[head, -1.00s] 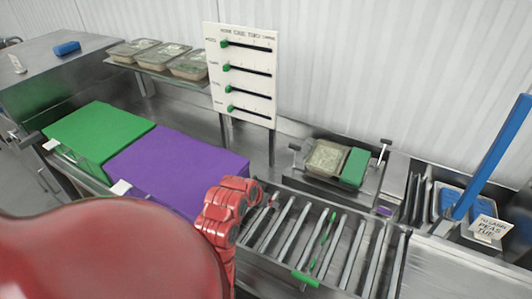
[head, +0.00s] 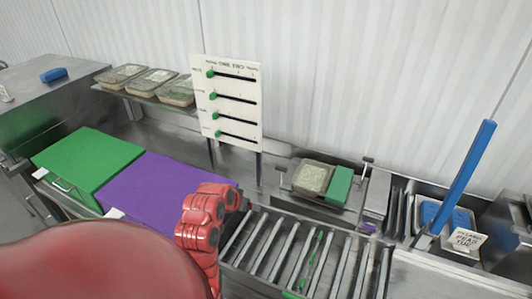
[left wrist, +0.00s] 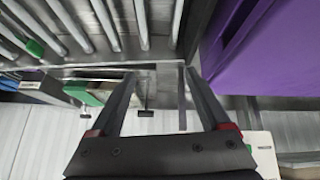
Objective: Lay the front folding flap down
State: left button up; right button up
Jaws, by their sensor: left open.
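My left gripper (head: 243,197), dark at the end of a red arm, hovers over the left end of the metal roller rack (head: 300,255). In the left wrist view its two dark fingers (left wrist: 160,75) are spread with nothing between them. A metal holder behind the rack carries a rice-filled tray (head: 312,177) and a green block or panel (head: 340,186) beside it. The green part also shows in the left wrist view (left wrist: 84,95). I cannot tell which part is the front folding flap. My right gripper is out of view.
A purple panel (head: 165,185) and a green panel (head: 88,160) lie left of my arm. A white slider board (head: 227,100) stands behind on posts. Filled trays (head: 150,82) sit on a back shelf. A blue handle (head: 468,175) rises from a bin at right.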

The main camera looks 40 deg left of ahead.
pick_arm(q)
jog(key=w+a+r+n+h+p, duration=0.1)
jog(key=w+a+r, duration=0.1)
jog(key=w, duration=0.3)
jog(key=w+a+r+p, duration=0.1)
jog(key=w+a+r, duration=0.15)
jog(key=w, duration=0.25)
jog(key=m+g+p, duration=0.1)
jog(key=m+g, duration=0.1)
jog(key=g, duration=0.1)
send_near(281, 168)
jog(key=b+x, duration=0.1)
jog(key=x, duration=0.3)
jog(key=b+x, duration=0.2)
jog(key=x, duration=0.1)
jog(key=shift+s+f, duration=0.1)
jog(key=shift+f, duration=0.35)
jog(key=shift+w+f+b, duration=0.45)
jog(key=shift+f+b, duration=0.05)
jog(key=shift+b, duration=0.05)
jog(key=shift+r, duration=0.1)
jog(key=shift+c, duration=1.3)
